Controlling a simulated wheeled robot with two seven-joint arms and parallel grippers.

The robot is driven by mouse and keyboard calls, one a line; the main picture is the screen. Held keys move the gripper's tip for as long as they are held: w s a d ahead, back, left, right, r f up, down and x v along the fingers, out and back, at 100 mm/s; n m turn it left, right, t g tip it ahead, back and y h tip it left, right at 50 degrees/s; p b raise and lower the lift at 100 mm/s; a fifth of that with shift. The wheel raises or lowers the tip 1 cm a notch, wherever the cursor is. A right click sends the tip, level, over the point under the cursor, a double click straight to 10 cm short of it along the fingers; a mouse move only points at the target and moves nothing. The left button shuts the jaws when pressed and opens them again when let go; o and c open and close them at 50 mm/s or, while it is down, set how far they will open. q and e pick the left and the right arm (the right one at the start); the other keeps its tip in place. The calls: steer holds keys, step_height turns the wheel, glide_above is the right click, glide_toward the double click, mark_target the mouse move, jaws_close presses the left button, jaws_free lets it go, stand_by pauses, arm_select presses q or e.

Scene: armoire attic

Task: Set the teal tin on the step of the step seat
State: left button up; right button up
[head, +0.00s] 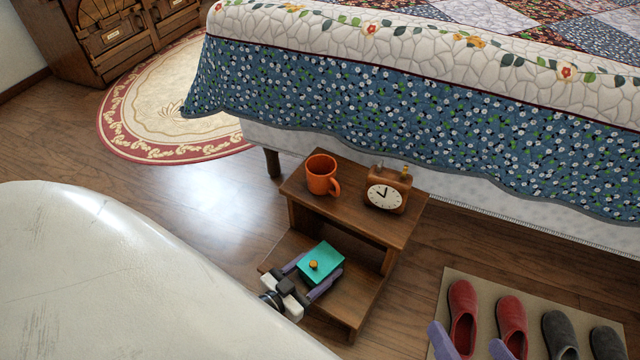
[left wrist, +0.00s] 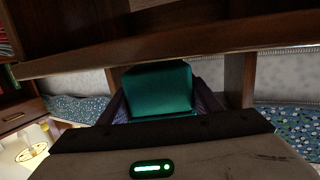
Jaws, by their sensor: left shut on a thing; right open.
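My left gripper (head: 311,276) is shut on the tin, with a purple finger along each side. The tin also shows in the left wrist view (left wrist: 158,90), between the two fingers and under the edge of the upper board. I cannot tell whether its base touches the step (head: 350,305). My right gripper (head: 470,345) is open and empty at the bottom edge, over the slipper mat.
An orange mug (head: 321,175) and a wooden clock (head: 388,190) stand on the upper board of the step seat. A quilted bed (head: 400,100) is behind it. Red and grey slippers (head: 511,325) lie on a beige mat (head: 455,283) at right. Bare floor shows at left.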

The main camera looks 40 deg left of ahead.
arm_select(q)
steer(key=shift+w, duration=0.1)
stand_by(0.3)
steer(key=shift+f, duration=0.35)
steer(key=shift+f, duration=0.15)
steer(key=o, duration=1.6)
